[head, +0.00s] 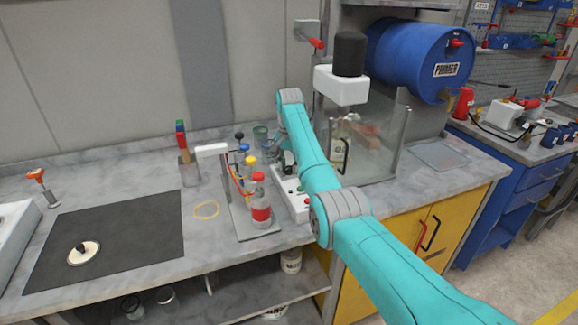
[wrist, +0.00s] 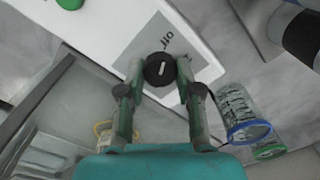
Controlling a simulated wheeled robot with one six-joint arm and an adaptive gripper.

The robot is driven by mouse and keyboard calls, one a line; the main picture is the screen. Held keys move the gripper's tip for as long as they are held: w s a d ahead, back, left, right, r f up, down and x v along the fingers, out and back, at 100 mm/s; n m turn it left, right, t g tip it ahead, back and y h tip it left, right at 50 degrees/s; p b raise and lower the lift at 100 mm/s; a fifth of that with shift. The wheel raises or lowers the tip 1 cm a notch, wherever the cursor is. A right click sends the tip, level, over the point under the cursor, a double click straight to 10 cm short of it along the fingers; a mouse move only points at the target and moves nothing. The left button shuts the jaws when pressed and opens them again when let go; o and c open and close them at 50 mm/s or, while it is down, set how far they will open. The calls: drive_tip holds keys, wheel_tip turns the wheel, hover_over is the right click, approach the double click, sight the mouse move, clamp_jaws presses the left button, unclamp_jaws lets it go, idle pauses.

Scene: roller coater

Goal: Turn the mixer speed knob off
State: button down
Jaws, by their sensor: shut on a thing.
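The speed knob (wrist: 160,70) is round and black with a short white mark, in the wrist view. It sits on a white panel (wrist: 95,22) over a grey label with a short printed word, hard to read at this angle. The white mark stands nearly upright in the picture. My gripper (wrist: 160,82) has its two fingers closed on either side of the knob. In the head view, the white control box (head: 297,207) is partly hidden by my arm, and the knob cannot be made out. The mixer (head: 342,85), white with a black motor, stands behind the arm.
Bottles with red (head: 260,200) and yellow caps stand on a rack left of the box. A glass jar with a blue rim (wrist: 245,115) is close to my gripper's right side. A clear guard (head: 385,140) surrounds the mixer. A dark mat (head: 130,235) lies left.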

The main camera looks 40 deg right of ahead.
sight(289, 168)
drive_tip(key=c, duration=0.8)
unclamp_jaws()
drive_tip(key=shift+o, duration=0.2)
drive_tip(key=shift+r, duration=3.7)
